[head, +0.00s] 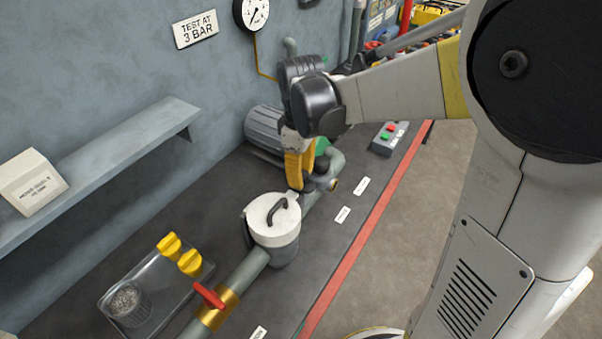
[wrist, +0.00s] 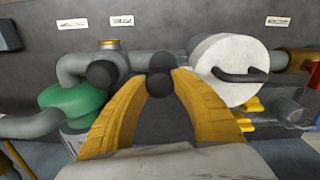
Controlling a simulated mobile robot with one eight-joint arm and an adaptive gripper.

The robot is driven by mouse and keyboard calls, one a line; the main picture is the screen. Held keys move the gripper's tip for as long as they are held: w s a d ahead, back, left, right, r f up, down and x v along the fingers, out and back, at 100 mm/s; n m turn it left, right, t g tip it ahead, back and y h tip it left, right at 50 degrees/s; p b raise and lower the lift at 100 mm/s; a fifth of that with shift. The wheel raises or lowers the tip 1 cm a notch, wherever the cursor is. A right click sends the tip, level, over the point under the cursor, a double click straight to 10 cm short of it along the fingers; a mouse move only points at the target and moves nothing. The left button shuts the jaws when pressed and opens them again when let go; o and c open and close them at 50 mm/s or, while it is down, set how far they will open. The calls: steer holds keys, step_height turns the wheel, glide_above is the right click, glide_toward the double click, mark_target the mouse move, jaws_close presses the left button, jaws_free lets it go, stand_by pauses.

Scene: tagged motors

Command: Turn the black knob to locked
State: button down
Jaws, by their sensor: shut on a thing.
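The black knob (wrist: 160,84) shows in the wrist view as a rounded dark shape between my yellow fingertips. My gripper (wrist: 158,76) is shut on it. Another dark round part (wrist: 102,74) lies outside the left finger, in front of the grey pipe. In the head view my gripper (head: 300,182) reaches down to the pipework on the bench, and a dark rounded part (head: 321,166) shows just right of the yellow fingers. The fingers hide part of the knob there. I cannot read its lock position.
A white-lidded pot (head: 262,211) with a dark handle stands close by. A red-handled brass valve (head: 218,306), a clear tray (head: 137,275) with yellow knobs, and a green-and-grey motor (head: 264,128) are on the bench. Small white labels (head: 361,187) lie near its red edge (head: 368,225).

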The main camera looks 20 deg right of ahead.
steer(key=m+p, duration=0.1)
steer(key=m, duration=0.2)
steer(key=shift+r+m, duration=0.1)
steer(key=shift+m, duration=0.2)
steer(key=m+p, duration=0.1)
steer(key=m, duration=0.3)
steer(key=shift+m, duration=0.3)
steer(key=m, duration=0.3)
steer(key=shift+m+p, duration=0.3)
steer(key=shift+p, duration=0.05)
steer(key=shift+m, duration=2)
steer(key=c, duration=1)
jaws_free()
